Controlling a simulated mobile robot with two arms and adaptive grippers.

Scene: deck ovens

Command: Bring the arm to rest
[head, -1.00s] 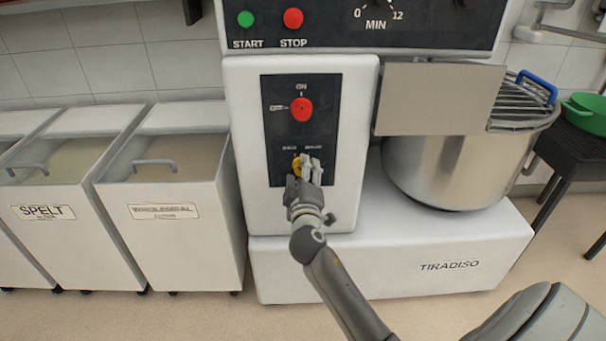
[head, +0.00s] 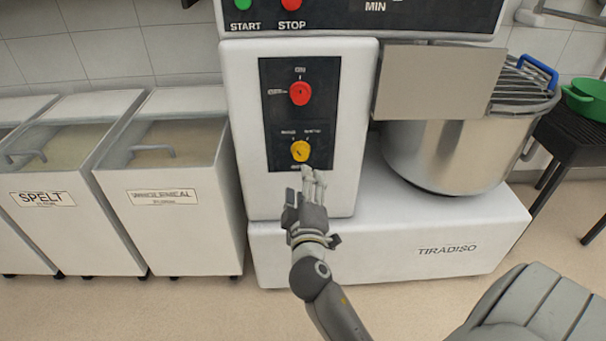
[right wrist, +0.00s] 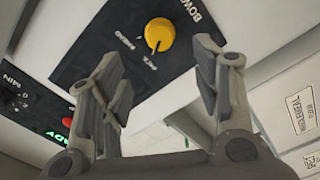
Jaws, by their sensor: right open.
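My right gripper (head: 308,186) is in front of the white mixer's control column, just below the yellow knob (head: 300,151). In the right wrist view its two fingers (right wrist: 160,95) are spread apart with nothing between them. The yellow knob (right wrist: 160,34) shows beyond the fingers there, apart from them, on a black panel. My right arm reaches up from the bottom of the head view. My left gripper is not in view.
A red knob (head: 300,93) sits above the yellow one on the mixer (head: 350,185). A steel bowl (head: 440,155) stands to the right. Flour bins labelled SPELT (head: 75,235) and another (head: 175,235) stand left. Floor in front is clear.

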